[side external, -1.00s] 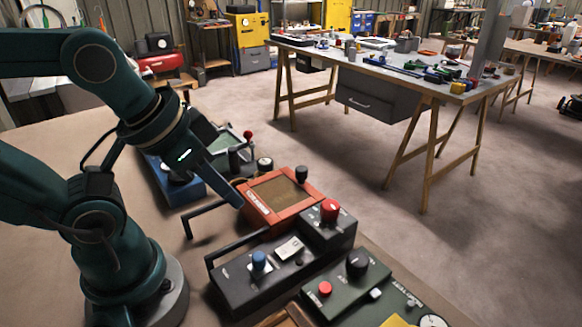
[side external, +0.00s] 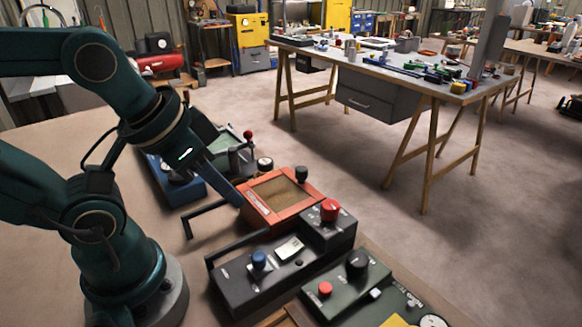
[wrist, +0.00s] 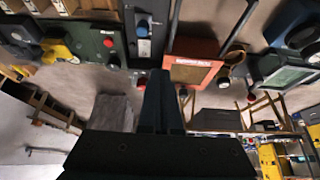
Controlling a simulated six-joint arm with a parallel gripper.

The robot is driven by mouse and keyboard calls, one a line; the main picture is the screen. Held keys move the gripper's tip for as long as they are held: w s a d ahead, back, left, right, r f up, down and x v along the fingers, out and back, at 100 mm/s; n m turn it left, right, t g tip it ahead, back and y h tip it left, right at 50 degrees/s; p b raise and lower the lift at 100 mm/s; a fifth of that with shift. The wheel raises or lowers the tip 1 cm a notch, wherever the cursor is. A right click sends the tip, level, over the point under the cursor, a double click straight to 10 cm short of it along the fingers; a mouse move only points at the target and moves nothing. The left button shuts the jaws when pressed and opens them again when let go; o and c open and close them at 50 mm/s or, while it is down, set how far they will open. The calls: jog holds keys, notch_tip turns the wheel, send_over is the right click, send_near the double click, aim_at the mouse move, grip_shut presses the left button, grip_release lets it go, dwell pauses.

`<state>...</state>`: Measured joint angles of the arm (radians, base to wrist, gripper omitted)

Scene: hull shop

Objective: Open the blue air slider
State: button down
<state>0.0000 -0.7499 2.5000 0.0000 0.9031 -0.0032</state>
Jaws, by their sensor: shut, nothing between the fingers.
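The blue knob (side external: 259,260), which I take for the air slider's, stands on the front part of a long black box (side external: 235,287) with a black handle. A red knob (side external: 330,209) stands on the raised far end of that box. In the wrist view the blue knob (wrist: 143,27) is at the top, above a pale label. My gripper (side external: 239,204) is shut and empty, beside the orange-red box's near left corner and up and left of the blue knob in the picture. Its closed fingers (wrist: 160,75) also show in the wrist view.
An orange-red framed box (side external: 290,214) lies just behind the black box. A green box (side external: 340,296) with red and black knobs stands in front. A blue device (side external: 180,188) stands behind my gripper. Bare bench top (side external: 40,165) is at the left.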

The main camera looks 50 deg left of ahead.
jog(key=w+d+r+n+g, duration=0.1)
jog(key=w+r+g, duration=0.4)
jog(key=r, duration=0.3)
jog(key=w+f+g, duration=0.4)
jog(key=w+f, duration=0.3)
jog(key=f, duration=0.1)
jog(key=shift+w+d+f+n+g+h, duration=0.2)
jog(key=shift+w+d+n+g+h, duration=0.1)
jog(key=shift+w+d+n+g, duration=0.1)
